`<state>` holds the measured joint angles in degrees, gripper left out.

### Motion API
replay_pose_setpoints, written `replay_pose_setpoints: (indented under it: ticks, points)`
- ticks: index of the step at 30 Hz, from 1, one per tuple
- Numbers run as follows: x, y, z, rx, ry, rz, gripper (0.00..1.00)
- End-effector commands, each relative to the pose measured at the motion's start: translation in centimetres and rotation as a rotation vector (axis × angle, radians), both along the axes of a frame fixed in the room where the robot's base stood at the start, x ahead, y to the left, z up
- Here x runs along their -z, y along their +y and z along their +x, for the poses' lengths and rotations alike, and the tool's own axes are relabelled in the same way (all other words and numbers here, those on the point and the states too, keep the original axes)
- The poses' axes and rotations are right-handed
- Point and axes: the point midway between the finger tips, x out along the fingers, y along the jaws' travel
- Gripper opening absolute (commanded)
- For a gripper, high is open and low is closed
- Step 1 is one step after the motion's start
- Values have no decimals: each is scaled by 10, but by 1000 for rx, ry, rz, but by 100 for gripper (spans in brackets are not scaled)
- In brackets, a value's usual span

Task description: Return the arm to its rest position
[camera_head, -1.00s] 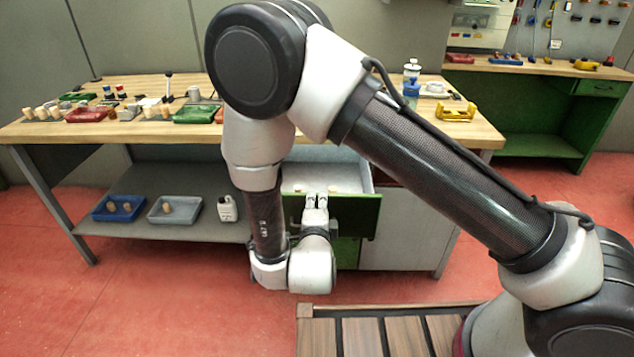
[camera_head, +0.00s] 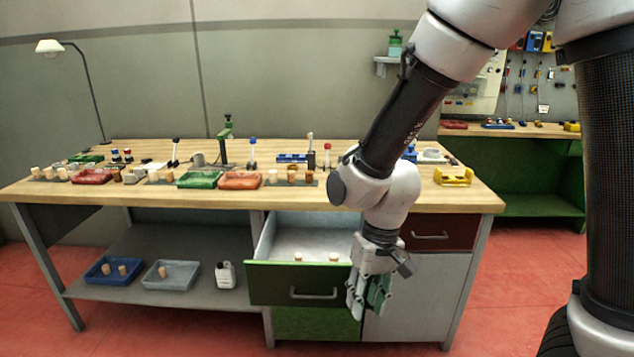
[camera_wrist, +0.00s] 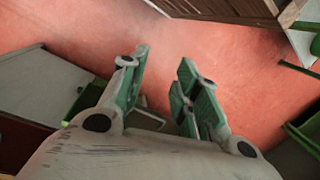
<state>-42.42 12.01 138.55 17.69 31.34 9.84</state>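My gripper (camera_head: 368,300) hangs fingers down in front of the workbench, at the right end of the open green drawer (camera_head: 262,284). In the wrist view my gripper (camera_wrist: 160,85) has its green-padded fingers apart with nothing between them, and red floor shows beyond. My arm comes down from the upper right in the head view and hides part of the bench's right side. Two cork stoppers (camera_head: 333,257) stand in the open drawer, clear of my gripper.
The wooden bench top (camera_head: 330,196) carries red and green trays (camera_head: 200,180), corks and small tools. A green bench (camera_head: 535,160) stands at right.

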Motion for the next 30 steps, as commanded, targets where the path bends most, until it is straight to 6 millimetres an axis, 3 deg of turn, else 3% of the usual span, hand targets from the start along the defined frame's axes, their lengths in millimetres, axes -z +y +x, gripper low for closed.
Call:
replay_pose_setpoints:
  ticks: [1,3,9,15,21,30]
  points:
    - [-26,-25,1,-32,-7,0,31]
    - [-56,-61,-3,-76,-10,-14,31]
    - [-129,-159,-22,-64,-92,-60,31]
    - [-182,-227,-41,121,-304,-68,31]
    - [-214,-260,-57,285,-461,-60,31]
    - [-216,-268,-60,326,-470,-67,31]
